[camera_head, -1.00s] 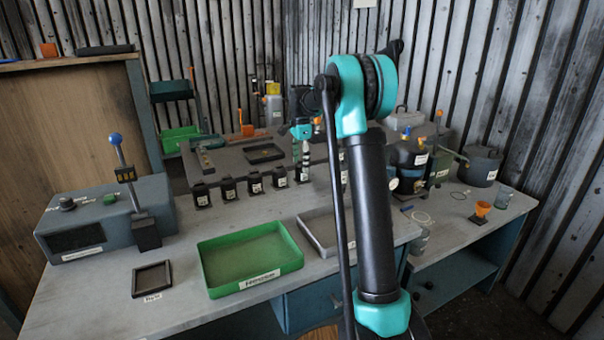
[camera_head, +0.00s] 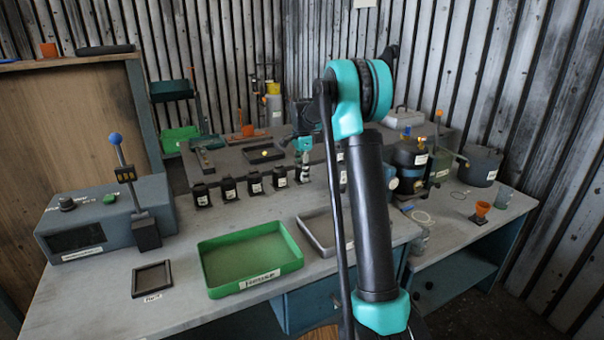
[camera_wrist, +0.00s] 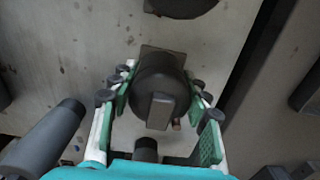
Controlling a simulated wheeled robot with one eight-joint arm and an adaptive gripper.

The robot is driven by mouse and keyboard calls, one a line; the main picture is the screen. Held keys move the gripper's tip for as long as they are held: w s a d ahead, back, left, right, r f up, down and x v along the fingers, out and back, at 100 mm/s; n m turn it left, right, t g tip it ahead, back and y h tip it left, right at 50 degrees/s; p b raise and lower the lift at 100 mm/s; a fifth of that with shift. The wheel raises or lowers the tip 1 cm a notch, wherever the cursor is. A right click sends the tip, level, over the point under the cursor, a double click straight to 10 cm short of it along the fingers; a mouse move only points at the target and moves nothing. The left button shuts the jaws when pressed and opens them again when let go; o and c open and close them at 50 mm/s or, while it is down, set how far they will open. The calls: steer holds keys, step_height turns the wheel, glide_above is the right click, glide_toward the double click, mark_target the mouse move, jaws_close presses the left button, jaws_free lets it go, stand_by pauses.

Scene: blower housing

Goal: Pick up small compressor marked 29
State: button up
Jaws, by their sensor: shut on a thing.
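In the wrist view my gripper (camera_wrist: 160,105) is shut on a dark rounded compressor (camera_wrist: 158,75), with a green-padded finger on each side. It has a flat block on its near face and a squarish plate behind it. No number shows there, so I cannot read a 29. The held one is mostly hidden there, and the row's labels are too small to read. I cannot tell whether it is clear of the surface.
A green tray (camera_head: 222,287) and a grey tray (camera_head: 312,232) lie at the front of the bench. A grey box with a blue-knobbed lever (camera_head: 75,222) stands left. A large dark tank (camera_head: 408,157) and a dark pot (camera_head: 480,168) stand right.

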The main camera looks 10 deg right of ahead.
jaws_close()
steer(key=shift+r, duration=0.1)
